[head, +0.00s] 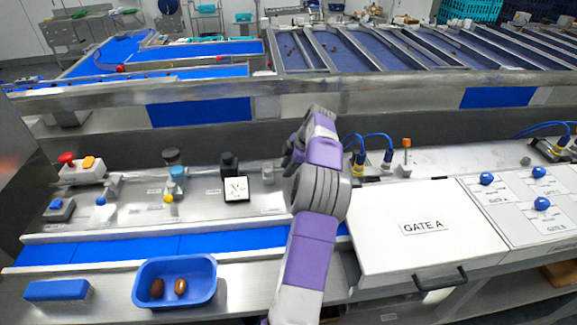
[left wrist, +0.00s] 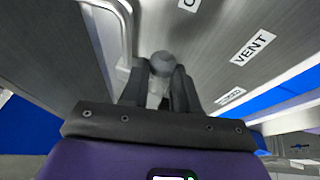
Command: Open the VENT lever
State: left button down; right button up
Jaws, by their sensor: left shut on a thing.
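My left gripper (head: 293,158) reaches over the right part of the steel control panel, at the end of my purple arm. In the left wrist view its two dark fingers (left wrist: 159,88) are closed on a grey lever with a rounded knob (left wrist: 162,63). A white VENT label (left wrist: 253,47) is on the panel to the right of this lever. The fingers hide the lower part of the lever, so how far it is turned cannot be told. In the head view my gripper and arm hide the lever. My right gripper is not in view.
Left on the panel are a red button (head: 67,158), a blue-topped knob (head: 178,173) and a square dial (head: 236,188). A blue tray (head: 206,268) with two brown dates stands in front. The white GATE A cover (head: 400,250) and cabled connectors (head: 387,160) are right of my arm.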

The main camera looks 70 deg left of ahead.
pick_arm(q)
jog(key=shift+a, duration=0.1)
jog(key=c, duration=0.9)
grip_release()
jog(key=shift+o, duration=0.2)
jog(key=v, duration=0.7)
jog(key=shift+r, duration=0.3)
jog(key=shift+w, duration=0.1)
